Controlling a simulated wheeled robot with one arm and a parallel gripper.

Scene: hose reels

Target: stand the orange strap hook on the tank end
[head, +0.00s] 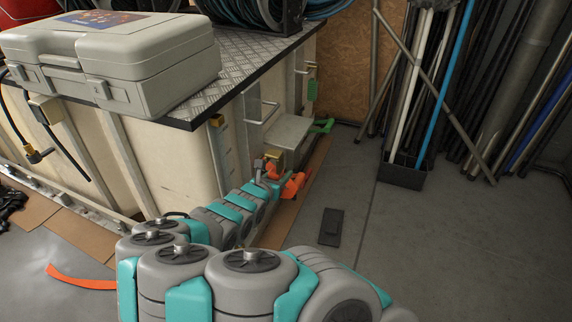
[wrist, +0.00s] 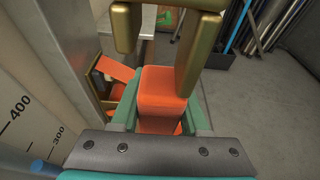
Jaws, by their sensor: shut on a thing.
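The orange strap hook (wrist: 165,90) is between the two green fingers of my gripper (wrist: 163,103), which is shut on its orange body. Brass-coloured prongs (wrist: 199,50) show just beyond the orange body. In the head view the orange strap hook (head: 294,187) is at the far end of my arm, with my gripper (head: 273,178) partly hidden beside it. The cream tank (head: 178,165) stands left of my gripper. Its end, with a marked scale (wrist: 22,120), is close on the left in the wrist view. Contact between hook and tank cannot be told.
A second orange piece with brass (wrist: 117,70) shows left of my gripper. A grey step (head: 288,132) juts from the tank end, with a green hook (head: 322,126) beyond it. A grey case (head: 110,60) sits on the tank top. Dark block (head: 331,226) lies on open floor.

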